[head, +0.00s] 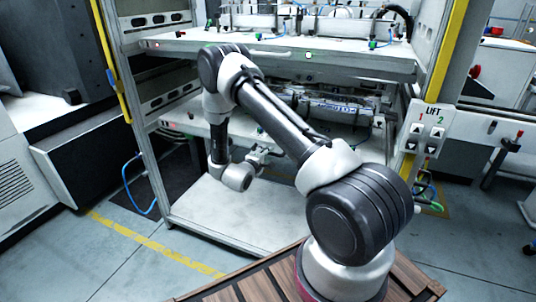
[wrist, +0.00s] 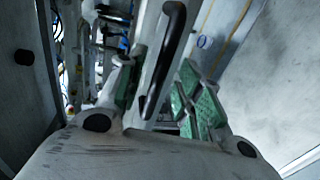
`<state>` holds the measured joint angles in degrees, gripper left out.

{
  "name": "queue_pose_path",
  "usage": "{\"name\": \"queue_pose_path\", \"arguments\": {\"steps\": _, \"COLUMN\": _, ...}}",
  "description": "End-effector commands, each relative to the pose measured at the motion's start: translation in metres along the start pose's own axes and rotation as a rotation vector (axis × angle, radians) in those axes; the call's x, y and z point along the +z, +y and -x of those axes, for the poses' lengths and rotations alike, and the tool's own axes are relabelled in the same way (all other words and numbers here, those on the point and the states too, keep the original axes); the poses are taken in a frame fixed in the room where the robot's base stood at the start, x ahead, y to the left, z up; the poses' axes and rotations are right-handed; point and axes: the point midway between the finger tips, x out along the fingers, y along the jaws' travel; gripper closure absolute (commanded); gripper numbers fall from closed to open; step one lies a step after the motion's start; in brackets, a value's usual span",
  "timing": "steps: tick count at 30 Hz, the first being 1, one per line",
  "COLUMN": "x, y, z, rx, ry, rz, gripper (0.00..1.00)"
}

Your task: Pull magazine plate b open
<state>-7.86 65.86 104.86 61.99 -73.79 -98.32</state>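The label magazine is a rack with an upper plate (head: 345,66) and a lower plate (head: 185,121). No letter is readable, so I cannot tell by marking which is plate b. My gripper (head: 268,153) is at the front of the lower plate, partly hidden by my arm. In the wrist view my gripper (wrist: 160,98) is open, its green-padded fingers apart. A black bar handle (wrist: 167,50) shows between the fingers, with gaps to the pads. I cannot tell how deep it sits between them. The plate behind the handle is mostly hidden.
A white bottom panel (head: 215,205) lies below the lower plate. A lift button box (head: 426,126) hangs on the right post. A blue hose (head: 130,185) hangs at the left. Free floor (head: 95,255) shows in front on the left.

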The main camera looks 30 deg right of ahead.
Motion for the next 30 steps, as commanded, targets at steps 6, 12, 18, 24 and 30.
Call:
{"name": "queue_pose_path", "arguments": {"steps": 6, "x": 0.0, "y": -0.001, "z": -0.022, "rx": -0.001, "ry": 0.0, "rz": 0.0, "gripper": 0.65}}
{"name": "queue_pose_path", "arguments": {"steps": 12, "x": 0.0, "y": -0.001, "z": -0.024, "rx": -0.001, "ry": 0.001, "rz": 0.0, "gripper": 0.65}}
{"name": "queue_pose_path", "arguments": {"steps": 18, "x": 0.0, "y": -0.001, "z": -0.024, "rx": -0.001, "ry": 0.001, "rz": 0.0, "gripper": 0.86}}
{"name": "queue_pose_path", "arguments": {"steps": 24, "x": 0.0, "y": -0.001, "z": -0.024, "rx": -0.002, "ry": 0.002, "rz": -0.001, "gripper": 1.0}}
{"name": "queue_pose_path", "arguments": {"steps": 30, "x": -0.001, "y": -0.001, "z": -0.024, "rx": -0.002, "ry": 0.002, "rz": 0.0, "gripper": 1.0}}
